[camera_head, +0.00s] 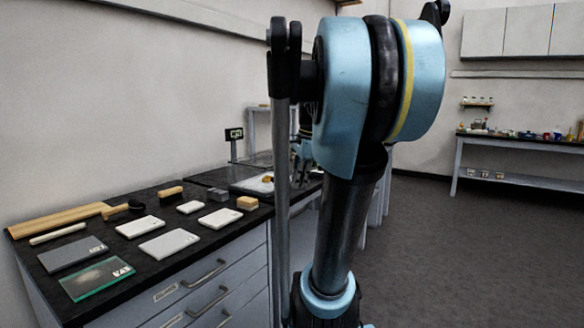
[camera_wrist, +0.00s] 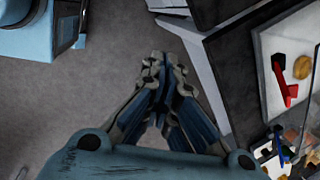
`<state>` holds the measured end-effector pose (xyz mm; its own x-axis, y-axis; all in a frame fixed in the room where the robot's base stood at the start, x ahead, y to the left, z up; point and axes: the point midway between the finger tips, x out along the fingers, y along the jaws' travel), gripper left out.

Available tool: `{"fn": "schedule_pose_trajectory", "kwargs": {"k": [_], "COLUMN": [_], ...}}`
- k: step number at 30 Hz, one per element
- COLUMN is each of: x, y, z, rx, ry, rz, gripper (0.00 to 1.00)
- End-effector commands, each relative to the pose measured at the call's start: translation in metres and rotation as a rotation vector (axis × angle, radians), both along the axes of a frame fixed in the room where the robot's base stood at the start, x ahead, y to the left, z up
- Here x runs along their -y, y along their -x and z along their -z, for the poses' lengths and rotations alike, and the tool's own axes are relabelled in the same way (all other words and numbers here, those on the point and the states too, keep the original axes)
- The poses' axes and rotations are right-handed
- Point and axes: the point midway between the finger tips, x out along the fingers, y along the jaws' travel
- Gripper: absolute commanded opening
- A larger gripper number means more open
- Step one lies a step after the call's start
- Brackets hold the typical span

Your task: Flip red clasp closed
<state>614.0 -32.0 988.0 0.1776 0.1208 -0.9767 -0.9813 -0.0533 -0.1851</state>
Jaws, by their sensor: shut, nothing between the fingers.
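The red clasp (camera_wrist: 284,87) shows in the wrist view as a narrow red bar with a black piece at its upper end. It lies on a white board (camera_wrist: 268,45) at the right side. A round gold piece (camera_wrist: 302,67) lies beside it. I cannot tell from this angle how far the clasp is raised. My gripper (camera_wrist: 160,68) is shut and empty, over the floor to the left of the board and apart from the clasp. In the head view the board (camera_head: 240,186) shows on the far part of the bench, partly behind my arm; the clasp is not discernible there.
The dark bench top (camera_head: 110,222) holds several flat plates, a glass plate (camera_head: 97,279) and wooden blocks. A small black sign (camera_head: 234,134) stands behind the board. Small items (camera_wrist: 275,155) crowd the wrist view's lower right. Open floor (camera_head: 460,230) lies to the right.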

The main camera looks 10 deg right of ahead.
Motion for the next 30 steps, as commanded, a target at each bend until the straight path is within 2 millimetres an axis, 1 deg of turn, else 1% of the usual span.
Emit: {"fn": "schedule_pose_trajectory", "kwargs": {"k": [1,3,9,12,15,21,30], "x": [0.005,0.011,0.03,0.038,0.045,0.051,0.051], "y": [-0.012,-0.027,-0.068,-0.085,-0.097,-0.109,-0.109], "z": [-0.011,-0.025,-0.06,-0.073,-0.083,-0.091,-0.092], "rx": [-0.009,-0.022,-0.067,-0.087,-0.102,-0.118,-0.12], "ry": [-0.019,-0.051,-0.135,-0.17,-0.197,-0.222,-0.224], "rz": [0.073,0.187,0.498,0.625,0.723,0.816,0.825], "gripper": [0.0,0.0,0.0,0.0,0.0,0.0,0.0]}}
